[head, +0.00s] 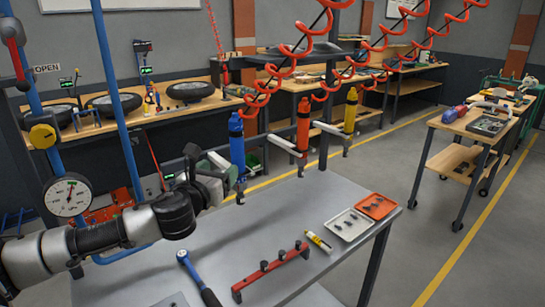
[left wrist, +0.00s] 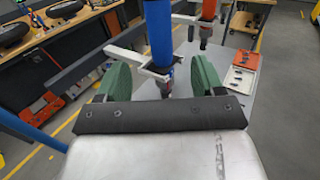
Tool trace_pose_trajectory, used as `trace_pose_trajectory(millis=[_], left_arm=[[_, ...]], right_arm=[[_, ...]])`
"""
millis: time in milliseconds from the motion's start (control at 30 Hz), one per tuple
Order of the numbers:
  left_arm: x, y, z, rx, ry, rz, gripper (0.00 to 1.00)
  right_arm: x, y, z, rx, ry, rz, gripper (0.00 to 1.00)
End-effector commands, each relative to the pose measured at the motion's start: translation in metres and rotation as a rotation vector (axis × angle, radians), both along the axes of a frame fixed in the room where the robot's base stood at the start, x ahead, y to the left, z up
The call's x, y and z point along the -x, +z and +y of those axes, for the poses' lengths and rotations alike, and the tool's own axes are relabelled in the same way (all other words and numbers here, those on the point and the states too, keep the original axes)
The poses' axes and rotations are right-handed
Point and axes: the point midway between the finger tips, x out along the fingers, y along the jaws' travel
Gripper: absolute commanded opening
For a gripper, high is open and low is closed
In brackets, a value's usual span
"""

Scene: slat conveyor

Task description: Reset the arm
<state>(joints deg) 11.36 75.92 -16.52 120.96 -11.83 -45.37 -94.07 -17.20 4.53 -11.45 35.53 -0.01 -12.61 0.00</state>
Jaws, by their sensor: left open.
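My left arm comes in from the left in the head view, raised over the grey worktable (head: 290,210). Its left gripper (head: 226,168) is open, with two green fingers apart. In the left wrist view the fingers (left wrist: 162,80) stand either side of a hanging blue driver (left wrist: 158,35). The blue driver (head: 237,150) hangs just right of the gripper in the head view; I cannot tell whether they touch. My right gripper is in neither view.
Orange (head: 303,125) and yellow (head: 351,110) drivers hang on red coils to the right. The table bears a red bar with pegs (head: 270,274), a blue-headed wrench (head: 195,275), a yellow marker (head: 318,241), a white tray (head: 335,232) and an orange tray (head: 386,213). A cart (head: 455,122) stands right.

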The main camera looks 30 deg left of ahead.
Motion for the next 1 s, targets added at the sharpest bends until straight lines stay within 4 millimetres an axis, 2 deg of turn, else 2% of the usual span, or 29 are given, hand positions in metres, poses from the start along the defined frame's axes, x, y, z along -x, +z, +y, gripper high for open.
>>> trace_pose_trajectory(millis=[133, 200, 267, 367, 500, 600, 700, 800, 1000], left_arm=[[0.000, -0.001, 0.000, 0.002, 0.000, 0.001, 0.68], [0.001, -0.007, -0.003, 0.034, 0.001, 0.006, 0.68], [0.003, -0.021, -0.009, 0.111, 0.006, 0.019, 0.68], [0.014, -0.064, -0.028, 0.364, 0.040, 0.056, 0.68], [0.052, -0.145, -0.067, 0.899, 0.192, 0.130, 0.68], [0.090, -0.195, -0.097, 1.285, 0.375, 0.169, 0.68], [0.133, -0.234, -0.125, 1.626, 0.609, 0.181, 0.68], [0.171, -0.259, -0.149, 1.878, 0.842, 0.165, 0.68], [0.228, -0.283, -0.182, 2.183, 1.250, 0.083, 0.68]], right_arm=[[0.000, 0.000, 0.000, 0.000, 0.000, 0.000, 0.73], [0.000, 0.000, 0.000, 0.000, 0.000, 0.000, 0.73], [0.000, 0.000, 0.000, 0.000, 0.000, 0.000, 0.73], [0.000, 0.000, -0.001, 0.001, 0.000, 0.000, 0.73], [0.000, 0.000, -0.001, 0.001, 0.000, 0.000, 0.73], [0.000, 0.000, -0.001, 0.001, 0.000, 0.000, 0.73], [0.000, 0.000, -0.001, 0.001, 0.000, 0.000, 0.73], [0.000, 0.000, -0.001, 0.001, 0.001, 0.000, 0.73], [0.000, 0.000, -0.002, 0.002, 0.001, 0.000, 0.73]])
